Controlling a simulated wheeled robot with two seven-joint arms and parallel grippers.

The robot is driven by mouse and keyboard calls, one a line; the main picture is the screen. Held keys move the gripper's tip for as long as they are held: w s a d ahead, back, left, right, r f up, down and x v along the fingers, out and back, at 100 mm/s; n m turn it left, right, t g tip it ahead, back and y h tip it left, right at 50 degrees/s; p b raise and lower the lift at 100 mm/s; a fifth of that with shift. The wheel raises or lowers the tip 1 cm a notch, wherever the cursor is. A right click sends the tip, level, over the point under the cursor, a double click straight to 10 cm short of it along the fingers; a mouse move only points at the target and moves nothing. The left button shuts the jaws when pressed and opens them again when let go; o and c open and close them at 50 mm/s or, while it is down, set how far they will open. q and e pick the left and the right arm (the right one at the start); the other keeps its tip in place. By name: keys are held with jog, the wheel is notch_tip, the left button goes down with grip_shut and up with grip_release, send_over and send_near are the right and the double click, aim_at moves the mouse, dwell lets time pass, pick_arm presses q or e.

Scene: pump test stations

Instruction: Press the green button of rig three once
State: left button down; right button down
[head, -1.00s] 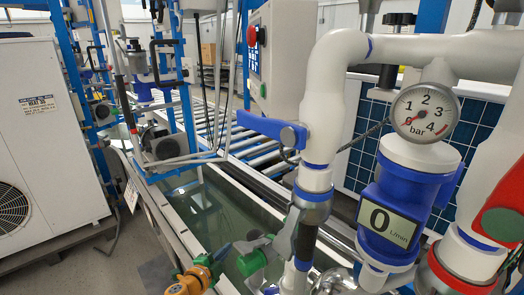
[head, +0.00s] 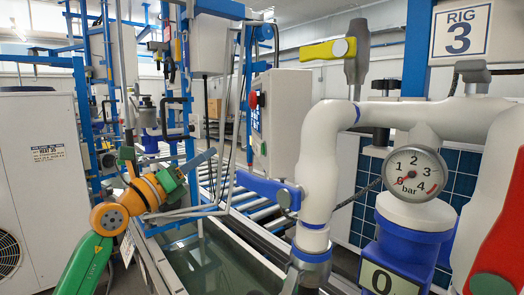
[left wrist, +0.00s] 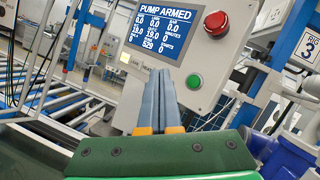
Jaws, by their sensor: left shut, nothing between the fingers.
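The control box (head: 285,125) of rig three stands mid-picture in the head view, its front seen almost edge-on. In the left wrist view the green button (left wrist: 194,83) sits on the lower right of its panel, under the red mushroom button (left wrist: 216,23). The screen (left wrist: 165,25) reads "PUMP ARMED". My left gripper (head: 207,156) is shut and empty, left of the box in the head view. In the wrist view its closed fingers (left wrist: 160,85) point at the panel, left of the green button, with no contact visible. My right gripper is out of view.
White pipes (head: 325,150) with a pressure gauge (head: 414,174) near zero stand at the right. A blue-handled valve (head: 268,190) juts out below the box. A "RIG 3" sign (head: 461,33) hangs top right. A water tank (head: 215,260) lies below.

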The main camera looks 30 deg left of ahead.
aim_at(263, 149)
pick_arm(q)
jog(key=shift+r, duration=0.15)
jog(key=w+d+p, duration=0.5)
jog(key=d+p, duration=0.1)
jog(key=d, duration=0.1)
jog(key=shift+w, duration=0.2)
dwell(0.4)
dwell(1.7)
